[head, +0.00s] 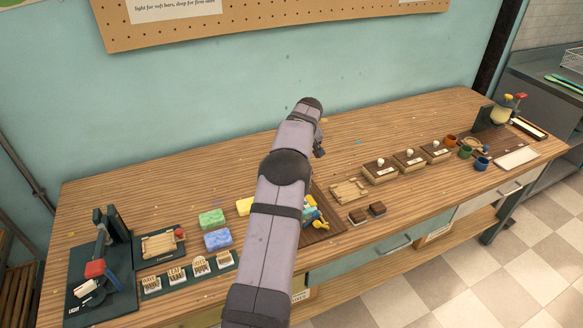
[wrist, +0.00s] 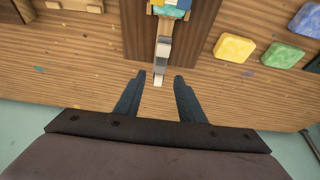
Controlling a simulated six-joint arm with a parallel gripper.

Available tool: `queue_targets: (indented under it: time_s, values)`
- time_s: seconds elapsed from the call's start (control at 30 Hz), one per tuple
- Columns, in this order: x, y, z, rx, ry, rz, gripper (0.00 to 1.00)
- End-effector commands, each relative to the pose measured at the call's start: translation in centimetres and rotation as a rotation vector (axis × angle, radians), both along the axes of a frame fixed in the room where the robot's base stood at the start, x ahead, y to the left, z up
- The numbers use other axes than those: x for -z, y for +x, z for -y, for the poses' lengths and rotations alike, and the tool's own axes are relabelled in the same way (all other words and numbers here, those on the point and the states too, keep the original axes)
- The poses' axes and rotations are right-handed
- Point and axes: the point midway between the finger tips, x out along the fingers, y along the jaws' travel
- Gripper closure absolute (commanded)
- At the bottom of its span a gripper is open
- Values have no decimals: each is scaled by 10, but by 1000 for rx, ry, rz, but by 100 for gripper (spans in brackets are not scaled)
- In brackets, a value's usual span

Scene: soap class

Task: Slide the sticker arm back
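A narrow grey bar with a white end (wrist: 163,50), which may be the sticker arm, sticks out over a dark wooden board (wrist: 206,22) in the wrist view. Its far end meets a blue, teal and yellow part (wrist: 168,10), cut off by the frame's top. My gripper (wrist: 160,76) is open, and the bar's white end shows between its fingertips; I cannot tell whether they touch or how the heights compare. In the head view the dark board (head: 322,232) is partly hidden behind my arm, and my gripper (head: 320,146) is seen only in part.
Yellow (wrist: 234,47) and green (wrist: 282,54) soap bars lie right of the board in the wrist view. In the head view, a dark press with a red handle (head: 95,269) stands left, and stamp boxes (head: 380,174) stand right. Bench wood behind the board is clear.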

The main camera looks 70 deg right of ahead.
Motion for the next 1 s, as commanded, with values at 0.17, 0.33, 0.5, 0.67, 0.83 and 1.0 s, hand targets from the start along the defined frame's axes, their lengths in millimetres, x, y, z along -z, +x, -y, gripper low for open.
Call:
queue_targets:
  time_s: [0.17,0.33,0.5,0.67,0.83,1.0]
  values:
    - [-15,-4,-4,0,-2,1,64]
    - [-20,-6,-6,0,0,0,64]
    - [-20,-6,-6,0,0,0,64]
    - [-20,-6,-6,0,0,0,64]
    - [-21,4,-12,-11,4,-1,64]
    - [-25,48,-43,-58,29,-11,64]
